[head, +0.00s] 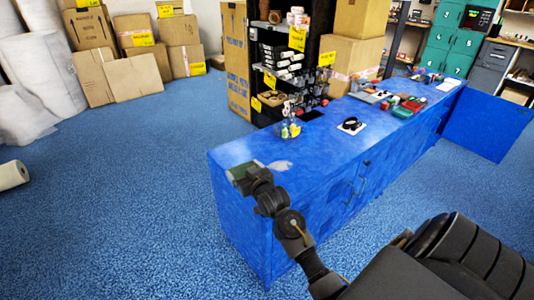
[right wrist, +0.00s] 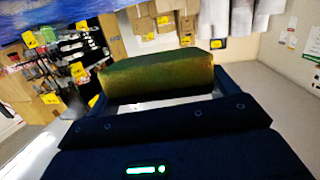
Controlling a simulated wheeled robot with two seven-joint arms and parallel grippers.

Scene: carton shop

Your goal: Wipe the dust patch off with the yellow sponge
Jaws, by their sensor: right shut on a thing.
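My right gripper (head: 246,176) is shut on the sponge (head: 240,170), at the near left end of the blue counter (head: 320,150). The sponge shows a dark green face in the head view. In the right wrist view the sponge (right wrist: 157,76) is a yellow-brown and green block between the fingers. A pale grey-white patch (head: 281,165), which looks like the dust, lies on the counter top just right of the sponge. I cannot tell whether the sponge touches the counter. My left gripper is not in view.
A clear container with small items (head: 290,130) stands on the counter behind the patch. A black ring-shaped item on a white sheet (head: 352,125) lies further right. Red and green items (head: 405,108) lie beyond. Cartons (head: 350,52) and a dark shelf stand behind the counter.

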